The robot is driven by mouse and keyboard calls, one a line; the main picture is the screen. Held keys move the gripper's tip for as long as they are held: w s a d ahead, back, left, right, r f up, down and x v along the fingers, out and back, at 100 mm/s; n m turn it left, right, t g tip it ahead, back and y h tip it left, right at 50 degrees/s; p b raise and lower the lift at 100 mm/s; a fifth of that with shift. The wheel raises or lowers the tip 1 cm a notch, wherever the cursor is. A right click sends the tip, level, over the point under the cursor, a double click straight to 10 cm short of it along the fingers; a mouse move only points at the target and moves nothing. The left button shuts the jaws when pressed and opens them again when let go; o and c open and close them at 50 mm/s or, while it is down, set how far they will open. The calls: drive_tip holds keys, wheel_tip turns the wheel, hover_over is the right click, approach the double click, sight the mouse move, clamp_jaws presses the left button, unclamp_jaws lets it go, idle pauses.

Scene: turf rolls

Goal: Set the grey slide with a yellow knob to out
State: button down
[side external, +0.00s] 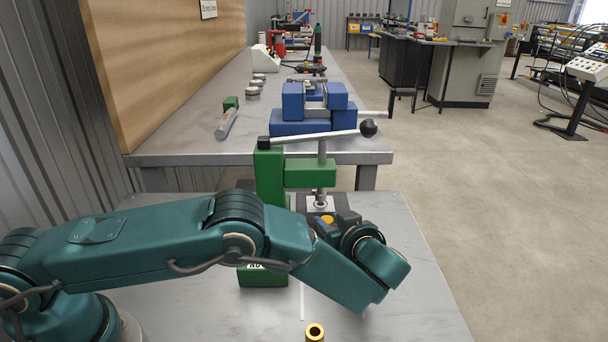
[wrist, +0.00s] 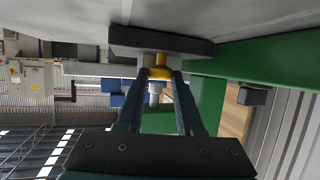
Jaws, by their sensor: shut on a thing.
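A green press (side external: 269,178) stands on the near table, with a pale metal plate (side external: 320,203) under its ram. A yellow knob (side external: 327,220) shows in front of that plate. In the wrist view the yellow knob (wrist: 160,73) sits between the fingertips, below a dark grey bar (wrist: 160,42); I take that bar as part of the slide. My gripper (wrist: 161,78) is shut on the knob, its fingers touching it from both sides. My wrist hides much of the slide in the side view, so I cannot tell its position.
The press lever ends in a black ball (side external: 369,128) above my wrist. A brass bushing (side external: 315,333) stands at the table's front. A blue vise (side external: 314,108) sits on the bench behind. The near table (side external: 412,285) is clear at right.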

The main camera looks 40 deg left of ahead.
drive_tip(key=shift+s, duration=0.1)
idle(0.7)
drive_tip(key=s+d, duration=0.9)
drive_tip(key=shift+d, duration=0.15)
drive_tip(key=c, duration=0.5)
unclamp_jaws()
drive_tip(key=shift+c, duration=0.2)
drive_tip(key=shift+v, duration=2.55)
